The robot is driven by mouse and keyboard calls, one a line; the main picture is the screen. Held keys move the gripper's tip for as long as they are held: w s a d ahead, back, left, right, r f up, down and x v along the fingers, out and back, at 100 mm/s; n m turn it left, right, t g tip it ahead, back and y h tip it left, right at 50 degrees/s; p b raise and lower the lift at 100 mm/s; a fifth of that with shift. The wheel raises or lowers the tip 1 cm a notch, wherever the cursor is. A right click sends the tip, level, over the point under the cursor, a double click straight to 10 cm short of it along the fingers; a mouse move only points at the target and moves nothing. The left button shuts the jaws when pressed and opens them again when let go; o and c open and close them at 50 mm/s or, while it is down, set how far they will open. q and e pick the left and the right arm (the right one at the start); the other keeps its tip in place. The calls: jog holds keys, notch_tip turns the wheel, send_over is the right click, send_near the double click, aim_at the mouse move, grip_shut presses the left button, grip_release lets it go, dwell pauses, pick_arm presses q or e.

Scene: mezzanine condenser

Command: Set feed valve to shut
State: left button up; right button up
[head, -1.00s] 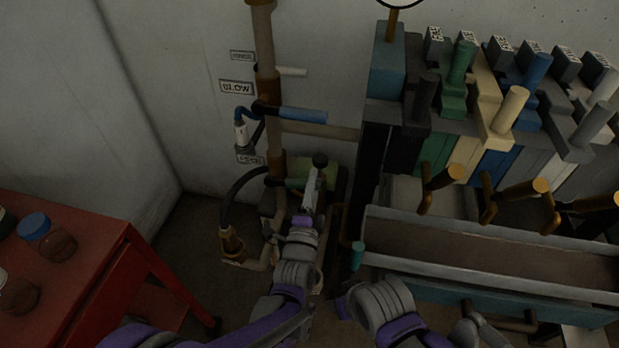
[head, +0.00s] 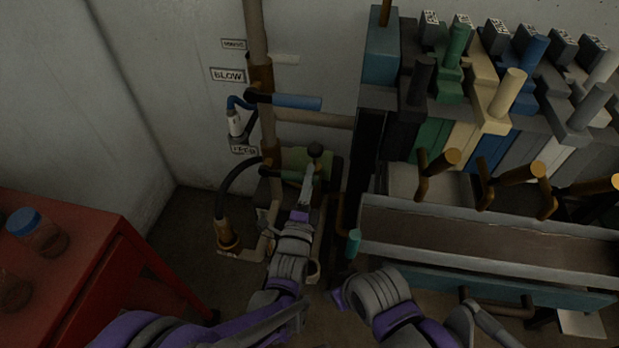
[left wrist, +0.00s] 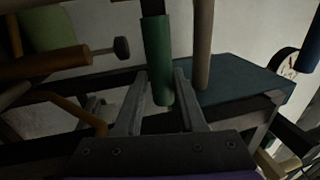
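The FEED label (head: 244,148) is on the wall left of the brown vertical pipe, above a low valve area. A green lever handle (left wrist: 157,60) shows in the left wrist view, with its end between my left fingers. My left gripper (left wrist: 161,75) is open around it, with a narrow gap visible on the right side. In the head view my left gripper (head: 308,175) is at the low valve and hides most of the green handle. My right arm is at lower centre; only a purple part of its gripper (head: 338,299) shows, and its fingers are hidden.
A blue lever (head: 290,102) sits above, near the BLOW label (head: 228,75). A dark hose (head: 232,186) curves down at left. A red table (head: 75,245) with jars stands left. A grey trough (head: 480,235) and coloured levers fill the right.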

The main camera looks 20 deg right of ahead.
pick_arm(q)
jog(key=o, duration=0.3)
jog(key=v, duration=1)
jog(key=shift+s+a, duration=0.3)
jog(key=shift+f, duration=0.1)
